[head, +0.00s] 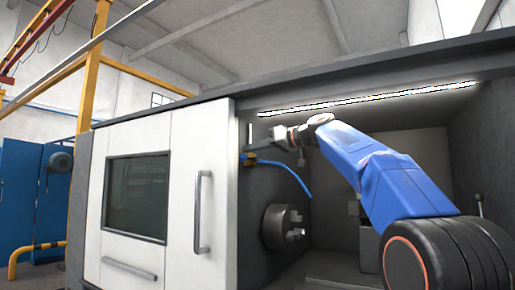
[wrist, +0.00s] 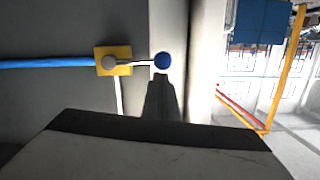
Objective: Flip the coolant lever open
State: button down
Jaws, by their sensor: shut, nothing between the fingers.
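The coolant valve is a small yellow block (wrist: 122,55) with a grey round pivot, in the upper middle of the wrist view. Its thin lever (wrist: 137,60) runs sideways from the pivot to a blue ball knob (wrist: 162,62). My gripper (wrist: 161,82) is shut and empty, its dark fingertips just below the knob in that picture. I cannot tell whether they touch it. In the head view the yellow block (head: 250,159) is on the inner left wall of the machine, and my gripper (head: 262,143) is close to it. The lever is too small to make out there.
A blue hose (head: 283,170) runs from the valve; it also shows in the wrist view (wrist: 45,64). A round chuck (head: 281,227) sits below on the same wall. The white door (head: 170,190) with its handle stands left of the opening. A light strip (head: 365,98) runs overhead.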

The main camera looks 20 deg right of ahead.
jog(key=shift+f, duration=0.1)
dwell(0.4)
jog(key=w+d+f+n+t, duration=0.1)
jog(key=f+n, duration=0.4)
jog(key=w+d+f+n+h, duration=0.1)
jog(key=w+d+f+n, duration=0.1)
jog(key=f+n, duration=0.3)
jog(key=shift+w+d+f+n+t, duration=0.3)
jog(key=shift+f+n+t, duration=0.1)
jog(key=shift+f, duration=0.1)
dwell(0.7)
jog(key=shift+w+f, duration=0.1)
dwell(0.4)
jog(key=shift+d, duration=0.1)
